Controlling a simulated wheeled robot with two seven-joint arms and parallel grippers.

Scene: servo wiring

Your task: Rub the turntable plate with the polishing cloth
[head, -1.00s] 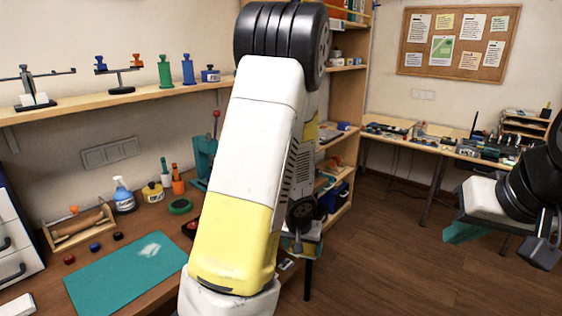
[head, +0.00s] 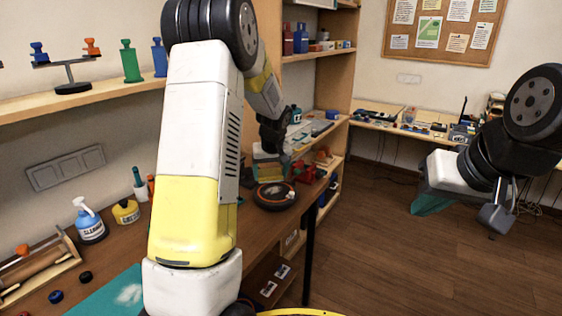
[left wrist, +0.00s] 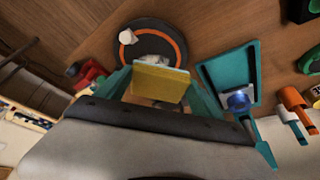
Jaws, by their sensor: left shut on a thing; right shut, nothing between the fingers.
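The turntable plate (head: 275,197) is a dark disc with an orange ring, on the bench beyond my left arm. It also shows in the left wrist view (left wrist: 132,54), with a small white piece near its rim. My left gripper (left wrist: 158,92) has teal fingers shut on a folded yellow cloth (left wrist: 161,82). The cloth overlaps the plate's near edge in that view; I cannot tell whether they touch. In the head view the left gripper (head: 267,172) is small, just behind the plate. My right gripper (head: 430,205) is shut and empty, over the floor at right.
A red vise (head: 306,172) stands close beside the plate. A teal press base (left wrist: 228,82) and orange-capped bottles (left wrist: 290,98) are on the plate's other side in the left wrist view. A blue spray bottle (head: 89,224) and yellow pot (head: 126,212) stand at left.

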